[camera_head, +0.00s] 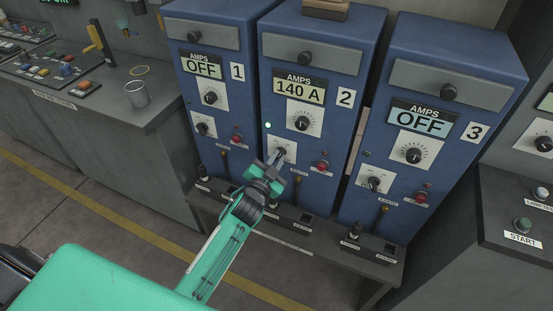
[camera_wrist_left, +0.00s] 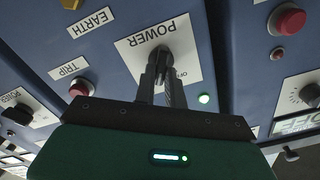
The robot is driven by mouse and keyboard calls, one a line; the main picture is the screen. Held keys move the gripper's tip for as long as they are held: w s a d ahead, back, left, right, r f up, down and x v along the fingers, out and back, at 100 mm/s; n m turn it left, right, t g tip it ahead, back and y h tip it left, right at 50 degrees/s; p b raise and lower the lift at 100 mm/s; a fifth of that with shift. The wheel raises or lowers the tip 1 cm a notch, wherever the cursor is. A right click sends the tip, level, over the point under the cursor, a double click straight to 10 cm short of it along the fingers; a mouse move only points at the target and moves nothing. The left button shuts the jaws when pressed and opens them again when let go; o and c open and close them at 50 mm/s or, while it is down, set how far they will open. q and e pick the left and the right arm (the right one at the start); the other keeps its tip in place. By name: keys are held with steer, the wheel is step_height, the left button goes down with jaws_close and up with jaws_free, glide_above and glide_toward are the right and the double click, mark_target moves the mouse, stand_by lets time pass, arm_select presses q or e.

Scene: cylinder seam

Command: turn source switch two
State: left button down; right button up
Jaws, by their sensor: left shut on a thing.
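Source unit two (camera_head: 310,85) is the middle blue cabinet, marked 2. Its display (camera_head: 299,87) reads 140 A and a small green lamp (camera_head: 267,125) is lit on its front. My left gripper (camera_head: 277,160) is at the lower switch of unit two. In the left wrist view the fingers are shut on the dark power switch knob (camera_wrist_left: 160,54), on a white plate (camera_wrist_left: 180,62) marked POWER, seen upside down. The fingers hide part of the knob. The green lamp (camera_wrist_left: 204,98) is lit there too. My right gripper is not in view.
Blue units one (camera_head: 205,90) and three (camera_head: 440,100), both reading OFF, stand on either side. A red button (camera_head: 321,166) sits right of the gripper. A dark shelf (camera_head: 300,233) with sockets runs below the units. Grey consoles stand left and right.

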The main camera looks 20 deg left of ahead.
arm_select(q)
steer(key=c, duration=1.5)
jaws_free()
steer(key=shift+o, duration=0.2)
steer(key=shift+s, duration=0.1)
